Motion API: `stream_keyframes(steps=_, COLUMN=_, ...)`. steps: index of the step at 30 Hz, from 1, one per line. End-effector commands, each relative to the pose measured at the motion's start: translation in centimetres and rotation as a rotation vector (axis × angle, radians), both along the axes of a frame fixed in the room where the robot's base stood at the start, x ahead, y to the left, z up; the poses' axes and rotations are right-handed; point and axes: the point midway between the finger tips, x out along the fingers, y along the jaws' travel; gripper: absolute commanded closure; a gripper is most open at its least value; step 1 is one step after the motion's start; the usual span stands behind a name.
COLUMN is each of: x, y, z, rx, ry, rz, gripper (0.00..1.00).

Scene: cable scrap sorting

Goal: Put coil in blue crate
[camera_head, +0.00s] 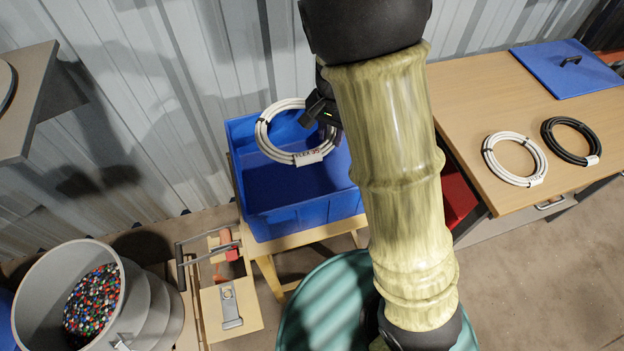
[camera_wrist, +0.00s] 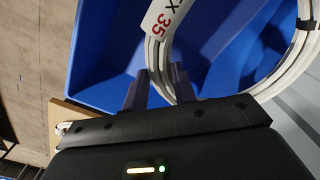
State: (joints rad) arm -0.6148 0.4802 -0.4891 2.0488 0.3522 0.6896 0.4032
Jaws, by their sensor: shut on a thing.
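A white coil (camera_head: 268,146) with dark ties and a label is held by my gripper (camera_head: 322,118) over the blue crate (camera_head: 290,218). In the wrist view the coil (camera_wrist: 276,90) shows its label with "35" and passes at the fingertips of my gripper (camera_wrist: 160,88). The blue crate (camera_wrist: 95,60) lies beyond it, and its visible inside looks empty. The crate stands on a wooden stand. In the head view my arm hides the crate's right side and part of the gripper. I cannot tell the coil's exact height over the crate floor.
Another white coil (camera_head: 515,159) and a black coil (camera_head: 571,141) lie on the wooden table (camera_head: 465,95) at right, with a blue lid (camera_head: 566,69) behind. A grey bin (camera_head: 60,285) of coloured granules stands at lower left. A corrugated wall (camera_head: 150,90) is close behind the crate.

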Motion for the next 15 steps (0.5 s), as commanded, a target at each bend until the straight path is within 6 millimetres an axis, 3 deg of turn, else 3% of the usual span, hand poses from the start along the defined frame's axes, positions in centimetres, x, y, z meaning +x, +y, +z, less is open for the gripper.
stream_keyframes(steps=7, x=0.0, y=0.0, z=-0.9, rx=0.0, ry=0.002, rz=-0.001, gripper=1.0)
stream_keyframes(steps=15, x=-0.1, y=-0.1, z=-6.2, rx=-0.001, ry=0.004, rz=-0.002, gripper=1.0)
